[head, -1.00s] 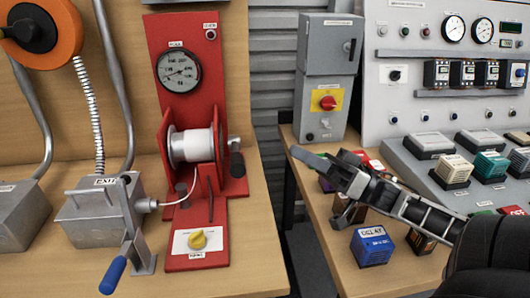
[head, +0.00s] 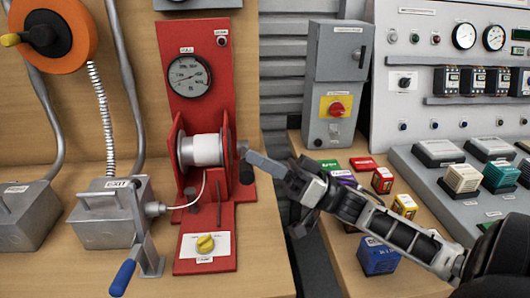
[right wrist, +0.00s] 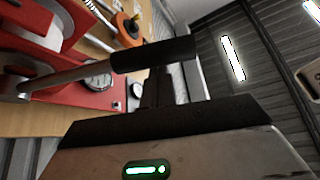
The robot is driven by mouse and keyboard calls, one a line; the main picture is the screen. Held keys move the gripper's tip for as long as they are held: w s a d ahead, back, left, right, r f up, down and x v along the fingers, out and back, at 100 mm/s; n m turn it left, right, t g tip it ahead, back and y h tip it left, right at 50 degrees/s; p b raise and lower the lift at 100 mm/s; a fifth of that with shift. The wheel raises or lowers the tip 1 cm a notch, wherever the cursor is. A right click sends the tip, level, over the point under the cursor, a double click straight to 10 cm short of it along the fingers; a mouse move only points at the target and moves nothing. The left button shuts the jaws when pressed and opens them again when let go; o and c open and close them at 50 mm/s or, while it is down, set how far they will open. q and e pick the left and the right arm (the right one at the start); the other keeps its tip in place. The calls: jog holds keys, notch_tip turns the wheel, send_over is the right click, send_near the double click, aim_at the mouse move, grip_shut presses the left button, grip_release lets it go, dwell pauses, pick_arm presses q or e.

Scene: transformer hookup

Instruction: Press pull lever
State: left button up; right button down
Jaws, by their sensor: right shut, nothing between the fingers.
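The red winch stand (head: 205,222) is left of centre in the head view, with a white spool, a round gauge and a yellow knob. A thin dark upright lever (head: 219,205) rises from its base. A black crank handle (head: 246,172) sticks out at the stand's right side. The handle also crosses the right wrist view (right wrist: 152,54) on a grey rod. I cannot tell which of these is the pull lever. My right gripper (head: 247,155) is shut and empty, its tips close to the black handle. Whether they touch it is unclear. My left gripper is out of view.
A grey box labelled EXIT (head: 105,210) with a blue-handled lever (head: 122,278) stands left of the winch. A gap separates the left bench from the right table. A grey cabinet (head: 335,70) and several coloured blocks stand on that table, beside a control panel (head: 430,20).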

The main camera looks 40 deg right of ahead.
jog(key=shift+f, duration=0.1)
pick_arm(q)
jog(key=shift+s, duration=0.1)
pick_arm(e)
jog(key=shift+s+a+f, duration=0.1)
jog(key=shift+s+f, duration=0.1)
jog(key=shift+f, duration=0.35)
jog(key=shift+s+a+f, duration=0.1)
jog(key=shift+s+f, duration=0.1)
jog(key=shift+f, duration=0.3)
jog(key=shift+r, duration=0.1)
pick_arm(q)
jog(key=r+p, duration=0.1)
jog(key=p, duration=0.2)
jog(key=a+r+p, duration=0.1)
jog(key=p, duration=0.2)
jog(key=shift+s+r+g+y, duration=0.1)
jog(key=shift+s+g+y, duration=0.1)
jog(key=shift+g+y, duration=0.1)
pick_arm(e)
jog(key=s+a+r, duration=0.8)
jog(key=s+r, duration=0.3)
jog(key=r, duration=0.1)
jog(key=shift+s+r, duration=0.3)
jog(key=shift+r, duration=0.1)
